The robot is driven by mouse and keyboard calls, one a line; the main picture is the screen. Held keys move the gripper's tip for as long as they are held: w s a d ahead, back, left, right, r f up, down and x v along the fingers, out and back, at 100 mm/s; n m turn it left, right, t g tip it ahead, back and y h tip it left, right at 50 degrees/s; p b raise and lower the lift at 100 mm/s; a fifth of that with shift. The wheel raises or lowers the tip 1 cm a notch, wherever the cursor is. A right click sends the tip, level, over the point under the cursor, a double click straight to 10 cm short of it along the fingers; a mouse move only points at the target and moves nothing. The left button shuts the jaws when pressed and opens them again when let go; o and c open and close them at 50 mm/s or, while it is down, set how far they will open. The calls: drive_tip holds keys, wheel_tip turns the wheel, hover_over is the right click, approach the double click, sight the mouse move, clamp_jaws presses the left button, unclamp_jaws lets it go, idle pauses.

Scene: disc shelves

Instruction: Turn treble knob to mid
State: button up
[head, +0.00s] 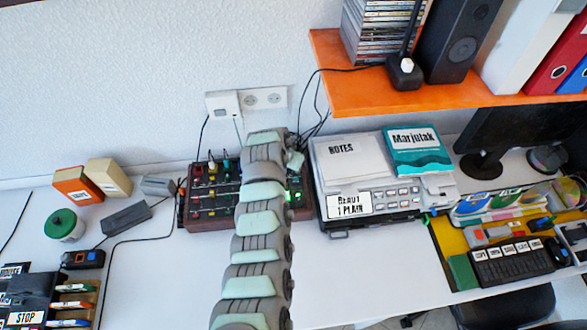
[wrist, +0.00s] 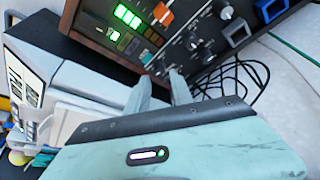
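The dark control panel with wooden edges (head: 205,212) stands against the wall in the head view, its middle covered by my arm. In the wrist view the panel (wrist: 150,62) is tilted, with lit green lights, an orange part and several small knobs (wrist: 226,12). No label is readable, so I cannot tell which knob is treble. My gripper (wrist: 161,80) has its two fingers apart at the panel's lower edge, with a gap between the tips and nothing seen in it. Whether a finger touches the panel is unclear. In the head view the fingers are hidden.
A printer-like machine (head: 375,203) with papers and a teal book (head: 417,150) stands right of the panel. An orange shelf (head: 440,98) overhangs at the upper right. Black cables (wrist: 250,85) lie beside the panel. The table left of my arm is partly clear.

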drive_tip(key=shift+b+x, duration=0.75)
drive_tip(key=shift+x, duration=1.25)
drive_tip(key=shift+c, duration=0.2)
clamp_jaws()
